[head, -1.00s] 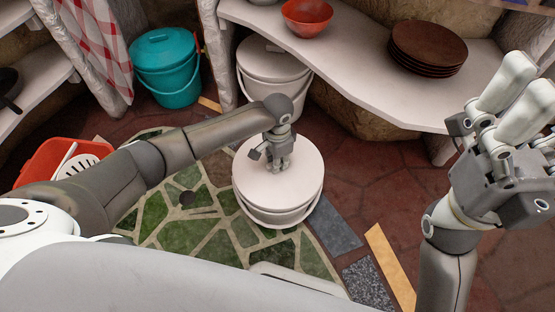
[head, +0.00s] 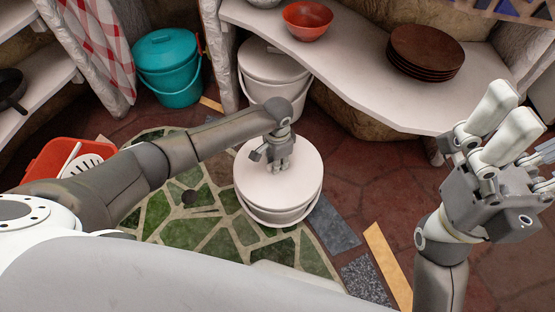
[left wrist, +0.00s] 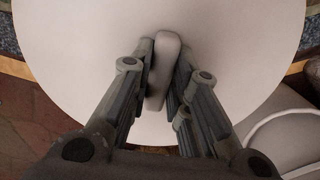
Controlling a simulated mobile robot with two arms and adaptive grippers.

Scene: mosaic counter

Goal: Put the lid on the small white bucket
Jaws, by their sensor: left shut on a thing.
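The small white bucket (head: 282,218) stands on the floor in the middle of the head view, its rim and side showing below the lid. The round white lid (head: 303,181) lies over its mouth and looks level. I cannot tell whether it is fully seated. My left gripper (head: 279,166) points down at the lid's middle. In the left wrist view the fingers are shut on the lid's raised grey handle (left wrist: 165,58), with the lid filling most of the picture. My right gripper (head: 500,135) is raised at the right, away from the bucket; its finger opening is unclear.
A larger lidded white bucket (head: 270,72) stands behind, under a white counter (head: 340,68) with a red bowl (head: 307,19) and stacked brown plates (head: 427,52). A teal bucket (head: 168,70) is back left. A red bin (head: 50,158) is left. Loose tiles lie right.

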